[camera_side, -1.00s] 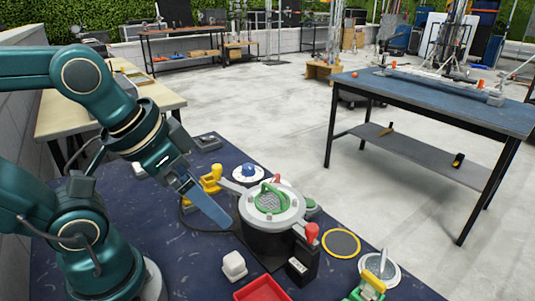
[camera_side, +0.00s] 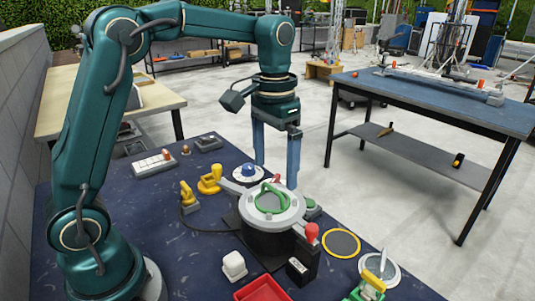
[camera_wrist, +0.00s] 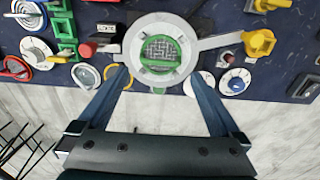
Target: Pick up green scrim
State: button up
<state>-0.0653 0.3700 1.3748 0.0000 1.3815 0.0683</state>
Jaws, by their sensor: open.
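The green scrim (camera_side: 270,203) is a round mesh disc with a green rim and a raised green handle. It sits in the grey ring-shaped top of a dark round holder (camera_side: 268,243). In the wrist view the scrim (camera_wrist: 159,50) lies just beyond my fingertips, near the middle. My gripper (camera_side: 276,175) is open and empty, pointing down, with its long blue fingers above and behind the holder. In the wrist view my gripper (camera_wrist: 159,73) has one finger on each side, with the scrim centred between them.
A red knob (camera_side: 312,233) stands at the holder's right. Yellow clamps (camera_side: 209,180) and a blue-domed dial (camera_side: 250,171) are to its left and behind. A yellow ring (camera_side: 341,243), a white block (camera_side: 233,265) and a red tray (camera_side: 262,290) lie nearer the front.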

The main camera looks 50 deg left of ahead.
aim_at(273, 187)
jog(key=shift+s+f, duration=0.1)
jog(key=shift+f, duration=2.7)
jog(key=shift+c, duration=0.3)
jog(key=c, duration=1)
